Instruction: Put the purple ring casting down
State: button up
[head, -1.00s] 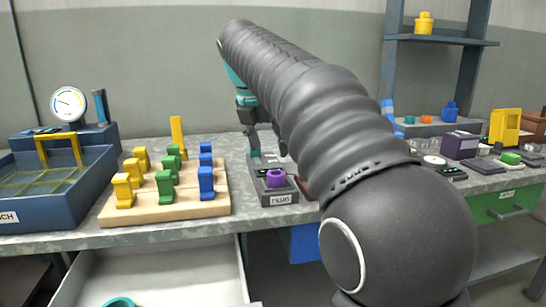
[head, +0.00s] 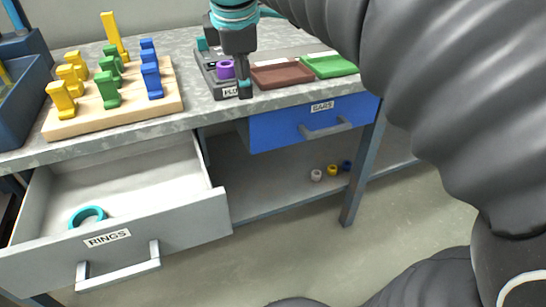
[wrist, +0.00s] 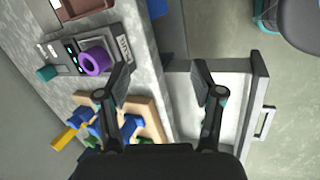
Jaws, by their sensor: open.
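The purple ring casting (head: 226,69) sits on the grey device (head: 216,86) near the table's front edge. In the wrist view the purple ring (wrist: 95,61) is left of my gripper (wrist: 163,80), outside the jaws, its hole facing the camera. My gripper (head: 244,88) is open and empty. In the head view it hangs just right of the ring, by the device's front corner. I cannot tell from the picture whether it touches the device. The wrist view shows the two fingers spread apart, with the table edge and open drawer beyond them.
A wooden board (head: 172,100) with yellow, green and blue pegs stands left of the device. Brown (head: 282,74) and green (head: 330,66) trays lie to its right. The open grey drawer (head: 160,240) holds a teal ring (head: 87,215). A blue drawer (head: 275,130) is below the table.

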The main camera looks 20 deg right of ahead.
jog(key=s+f+m+t+y, duration=0.1)
jog(key=s+f+m, duration=1.4)
jog(key=f, duration=0.3)
jog(key=shift+s+d+f+m+y, duration=0.15)
jog(key=shift+s+d+m+y, duration=0.1)
jog(key=shift+s+m+y, duration=0.1)
dwell(0.9)
